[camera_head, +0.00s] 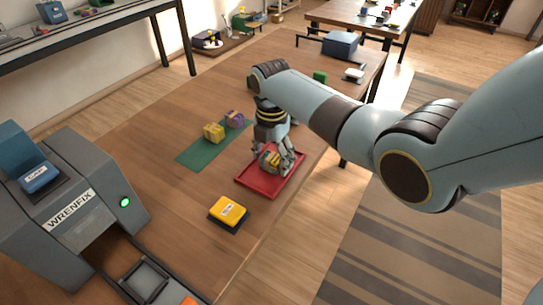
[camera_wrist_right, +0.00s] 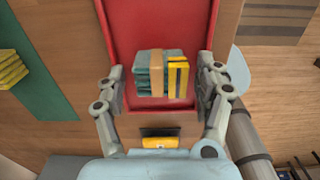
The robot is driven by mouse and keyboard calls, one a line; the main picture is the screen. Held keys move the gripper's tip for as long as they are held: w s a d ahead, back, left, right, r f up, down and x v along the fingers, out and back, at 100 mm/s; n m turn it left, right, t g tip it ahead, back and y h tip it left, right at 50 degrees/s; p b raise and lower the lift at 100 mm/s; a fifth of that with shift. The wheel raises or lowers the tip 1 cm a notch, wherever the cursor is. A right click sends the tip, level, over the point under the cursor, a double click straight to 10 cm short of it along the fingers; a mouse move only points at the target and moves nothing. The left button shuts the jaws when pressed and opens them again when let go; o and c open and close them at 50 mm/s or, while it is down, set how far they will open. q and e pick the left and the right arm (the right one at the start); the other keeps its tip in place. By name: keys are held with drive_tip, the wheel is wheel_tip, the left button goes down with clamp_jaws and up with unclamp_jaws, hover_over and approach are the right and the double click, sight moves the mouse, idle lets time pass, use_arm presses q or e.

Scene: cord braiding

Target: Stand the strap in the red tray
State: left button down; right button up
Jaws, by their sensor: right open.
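A folded bundle (camera_wrist_right: 160,74), green-grey and yellow with a tan band around it, is in the red tray (camera_wrist_right: 158,22); it appears to be the strap. In the head view the bundle (camera_head: 269,160) is partly hidden by my fingers, and the tray (camera_head: 262,190) lies near the table's right edge. My right gripper (camera_head: 275,168) points down over the tray. Its fingers are open on either side of the bundle, with a small gap at each side in the wrist view. I cannot tell whether the bundle rests on the tray floor. My left gripper is out of view.
A green mat (camera_head: 200,153) beside the tray carries a yellow bundle (camera_head: 213,132) and a purple one (camera_head: 235,119). A yellow-topped dark block (camera_head: 229,212) sits in front of the tray. A grey WRENFIX machine (camera_head: 70,215) fills the lower left. Bare table lies between.

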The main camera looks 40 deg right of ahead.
sight(272, 157)
drive_tip(key=shift+r, duration=0.1)
drive_tip(key=shift+r, duration=0.3)
wheel_tip(272, 157, up, 12)
drive_tip(key=p, duration=0.1)
drive_tip(key=shift+f, duration=0.25)
